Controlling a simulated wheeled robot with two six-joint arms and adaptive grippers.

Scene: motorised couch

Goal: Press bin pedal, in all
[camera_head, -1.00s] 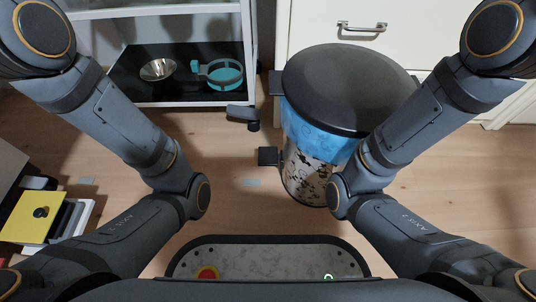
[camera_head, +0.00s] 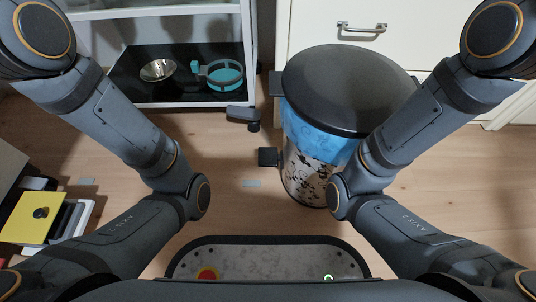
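A round pedal bin (camera_head: 308,172) with a patterned metal body and a blue liner stands on the wooden floor, right of centre. Its dark grey lid (camera_head: 348,85) is down. A small black pedal (camera_head: 268,157) sticks out from the bin's left side, near the floor, with nothing touching it. My two arms come in from the left and right, and the right arm covers part of the bin's right side. Neither gripper is in the picture.
A white shelf unit (camera_head: 250,50) at the back left holds a metal bowl (camera_head: 158,70) and a teal ring-shaped item (camera_head: 224,75). White drawers (camera_head: 415,38) stand behind the bin. A yellow item (camera_head: 32,217) lies at the far left. Floor left of the pedal is mostly clear.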

